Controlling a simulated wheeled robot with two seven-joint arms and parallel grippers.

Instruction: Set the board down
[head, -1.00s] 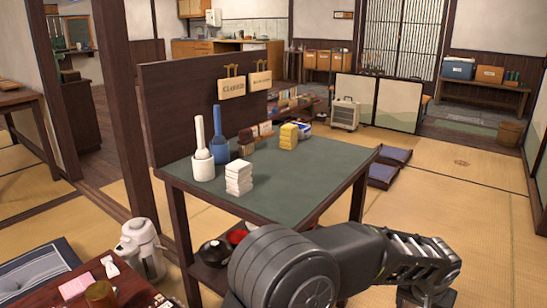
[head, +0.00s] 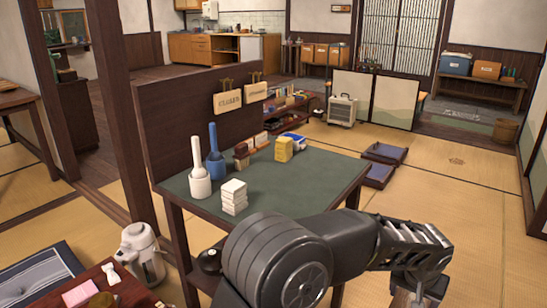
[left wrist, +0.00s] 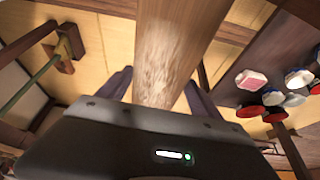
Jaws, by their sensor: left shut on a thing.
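A brown wooden board (left wrist: 165,40) runs up the middle of the left wrist view, with a pale, worn-looking patch along it. My left gripper (left wrist: 158,88) is shut on it, with a dark finger on either side. The far end of the board passes out of the top of that view. In the head view my arm crosses the bottom right and its wrist bends down at the lower edge. The gripper and most or all of the board are hidden or cut off there. My right gripper is not in view.
A green-topped table (head: 290,180) holds a white stack (head: 234,196), white and blue holders with upright handles, and a yellow block (head: 284,149). Tatami floor (head: 440,220) is clear to the right.

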